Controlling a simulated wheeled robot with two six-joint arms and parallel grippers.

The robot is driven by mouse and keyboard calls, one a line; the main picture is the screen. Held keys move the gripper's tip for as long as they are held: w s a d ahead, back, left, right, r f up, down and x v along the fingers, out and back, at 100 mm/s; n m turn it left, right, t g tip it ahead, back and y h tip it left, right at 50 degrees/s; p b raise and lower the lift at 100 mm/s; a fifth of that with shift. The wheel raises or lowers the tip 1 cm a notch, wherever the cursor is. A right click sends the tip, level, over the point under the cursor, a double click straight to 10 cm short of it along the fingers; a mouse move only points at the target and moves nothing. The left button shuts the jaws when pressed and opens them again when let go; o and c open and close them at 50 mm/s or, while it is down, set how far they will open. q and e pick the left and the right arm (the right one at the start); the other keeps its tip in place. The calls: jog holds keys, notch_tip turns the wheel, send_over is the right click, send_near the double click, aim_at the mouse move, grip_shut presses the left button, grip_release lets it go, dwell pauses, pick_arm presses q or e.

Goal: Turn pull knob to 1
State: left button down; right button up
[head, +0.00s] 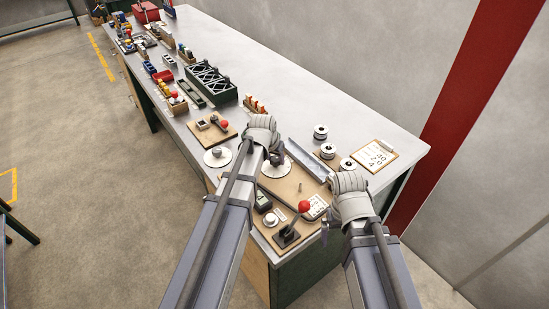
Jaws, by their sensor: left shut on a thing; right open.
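My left gripper (276,159) is over the near part of the workbench, its dark fingers shut on a small knob, which I take to be the pull knob. The fingers hide most of it, and its setting cannot be read. Part of a pale disc (288,164) shows around the fingers. My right gripper (324,228) is open and empty near the bench's right front edge, beside the board with the red-ball lever.
A second pale dial (218,157) with a grey knob lies to the left. A red-ball lever (304,206) stands between my arms. Racks and a green crate (211,84) fill the bench further back.

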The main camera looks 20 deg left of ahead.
pick_arm(q)
jog(key=shift+d+n+y, duration=0.1)
jog(key=shift+n+y, duration=0.4)
jog(key=shift+n, duration=1.1)
jog(key=shift+c, duration=1.7)
grip_release()
jog(key=shift+r, duration=0.1)
jog(key=p+v, duration=0.7)
jog(key=shift+r, duration=0.3)
jog(key=shift+s+d+f, duration=0.1)
jog(key=shift+f, duration=0.05)
